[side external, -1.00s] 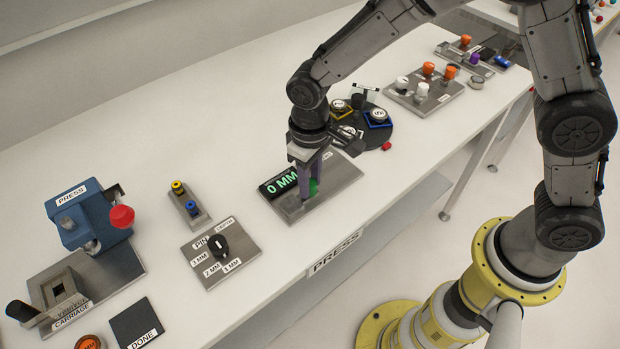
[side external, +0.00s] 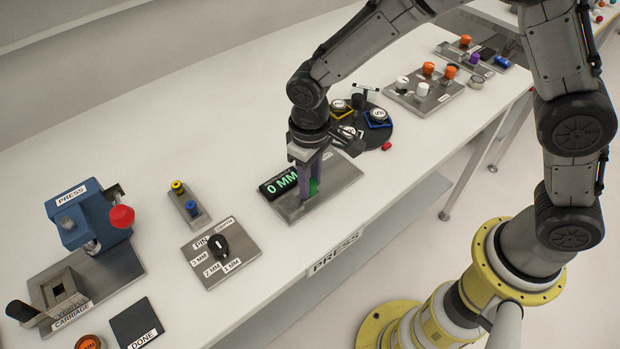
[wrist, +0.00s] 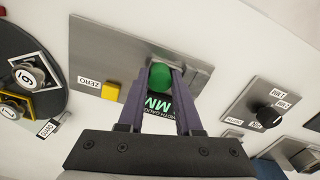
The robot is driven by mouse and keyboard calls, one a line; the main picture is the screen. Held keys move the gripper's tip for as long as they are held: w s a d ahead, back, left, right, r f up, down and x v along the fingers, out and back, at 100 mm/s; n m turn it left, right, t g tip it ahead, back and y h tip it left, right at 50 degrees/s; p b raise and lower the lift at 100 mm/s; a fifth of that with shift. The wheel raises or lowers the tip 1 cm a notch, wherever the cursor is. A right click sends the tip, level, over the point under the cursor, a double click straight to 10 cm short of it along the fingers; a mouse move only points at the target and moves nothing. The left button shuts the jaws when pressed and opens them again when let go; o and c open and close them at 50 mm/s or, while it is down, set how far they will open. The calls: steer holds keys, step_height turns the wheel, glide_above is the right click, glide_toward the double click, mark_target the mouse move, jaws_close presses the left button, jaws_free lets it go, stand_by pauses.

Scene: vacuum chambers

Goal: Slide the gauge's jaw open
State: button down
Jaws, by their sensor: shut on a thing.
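The gauge is a grey metal plate (side external: 341,175) on the white table, with a black display (side external: 279,184) reading "0 MM" in green. A green knob (wrist: 160,77) stands on the gauge, and in the wrist view it lies between my fingertips. My gripper (side external: 309,187) points down over the gauge, its purple fingers shut on the green knob. In the wrist view the fingers partly cover the display (wrist: 158,108), and a yellow button (wrist: 110,92) sits beside a "ZERO" label. The gauge's jaw itself is hard to make out behind the fingers.
A plate with a black pin dial (side external: 221,246) lies left of the gauge. A round black tray (side external: 374,133) with several labelled pieces stands just behind to the right. A blue press (side external: 92,217) is at far left.

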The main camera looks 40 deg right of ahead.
steer(key=d, duration=0.8)
steer(key=c, duration=0.6)
jaws_free()
step_height(320, 180, up, 14)
steer(key=shift+f, duration=0.1)
